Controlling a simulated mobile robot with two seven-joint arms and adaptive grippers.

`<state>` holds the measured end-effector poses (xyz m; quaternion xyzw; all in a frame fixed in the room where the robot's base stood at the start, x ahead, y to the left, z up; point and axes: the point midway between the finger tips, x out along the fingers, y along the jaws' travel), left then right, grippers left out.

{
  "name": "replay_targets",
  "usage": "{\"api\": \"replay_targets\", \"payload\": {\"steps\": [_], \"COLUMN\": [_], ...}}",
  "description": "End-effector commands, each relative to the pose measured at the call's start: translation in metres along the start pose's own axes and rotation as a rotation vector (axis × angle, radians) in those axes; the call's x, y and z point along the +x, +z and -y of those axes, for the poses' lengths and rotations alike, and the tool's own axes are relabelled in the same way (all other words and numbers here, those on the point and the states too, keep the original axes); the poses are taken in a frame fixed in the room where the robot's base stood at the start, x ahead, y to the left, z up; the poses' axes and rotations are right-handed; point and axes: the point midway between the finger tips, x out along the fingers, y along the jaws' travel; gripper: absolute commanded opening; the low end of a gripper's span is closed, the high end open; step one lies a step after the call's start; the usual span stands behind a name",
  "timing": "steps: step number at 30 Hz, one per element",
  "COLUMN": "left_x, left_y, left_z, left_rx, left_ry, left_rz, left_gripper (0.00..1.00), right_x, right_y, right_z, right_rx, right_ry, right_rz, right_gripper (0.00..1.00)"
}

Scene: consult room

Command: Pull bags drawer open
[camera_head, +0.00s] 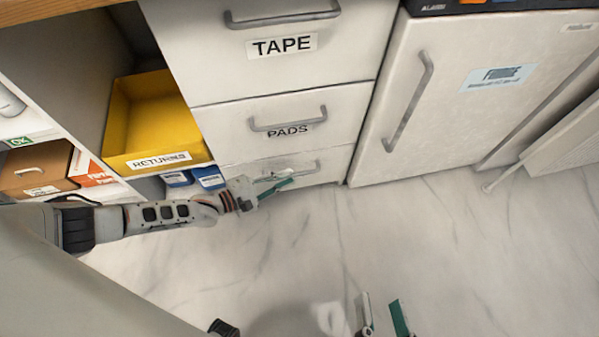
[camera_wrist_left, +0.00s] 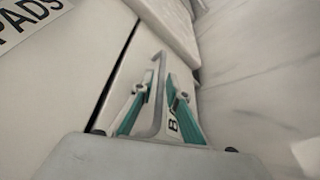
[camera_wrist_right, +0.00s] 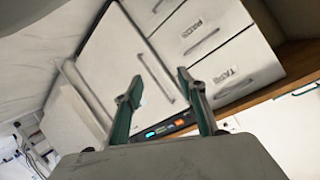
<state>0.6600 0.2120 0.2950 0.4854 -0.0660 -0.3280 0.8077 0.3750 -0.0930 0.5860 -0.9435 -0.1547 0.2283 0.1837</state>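The bottom drawer (camera_head: 333,163) sits under the PADS drawer and looks closed, its front about flush with the drawers above. My left gripper hides its label in the head view; in the left wrist view a letter "B" shows on its front. Its grey bar handle (camera_wrist_left: 160,75) stands between the two fingers of my left gripper (camera_wrist_left: 160,82). The fingers are apart, one on each side of the bar, and I see gaps beside it. The left gripper (camera_head: 278,183) also shows low at this drawer in the head view. My right gripper (camera_head: 381,308) is open and empty above the floor.
The PADS drawer (camera_head: 345,113) and TAPE drawer (camera_head: 355,45) are above, both closed. A white fridge-like unit (camera_head: 460,100) stands to the right. A yellow RETURNS bin (camera_head: 150,110) and blue boxes (camera_head: 209,177) are on the left. The marble floor (camera_head: 430,230) in front is clear.

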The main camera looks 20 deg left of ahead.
Motion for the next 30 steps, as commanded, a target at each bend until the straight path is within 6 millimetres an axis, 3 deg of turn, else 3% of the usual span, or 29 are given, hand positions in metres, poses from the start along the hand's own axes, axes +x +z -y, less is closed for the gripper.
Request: {"api": "replay_targets", "payload": {"steps": [10, 20, 23, 30], "left_x": [0.043, 0.048, 0.048, 0.048], "left_y": [0.0, 0.0, 0.0, 0.002], "left_z": [0.005, 0.002, 0.002, 0.003], "left_rx": [-0.001, 0.002, 0.002, 0.001], "left_ry": [-0.004, -0.003, -0.003, -0.002], "left_rz": [-0.001, -0.001, -0.001, 0.0], "left_gripper": [0.15, 0.15, 0.0, 0.0], "right_x": [0.002, 0.002, 0.002, 0.002], "right_y": [0.01, 0.008, 0.008, 0.007], "right_z": [0.01, 0.013, 0.013, 0.013], "right_rx": [0.137, 0.154, 0.154, 0.152], "right_ry": [-0.01, -0.015, -0.015, -0.015], "right_rz": [-0.01, -0.017, -0.018, -0.018], "right_gripper": [0.4, 0.4, 0.4, 0.4]}}
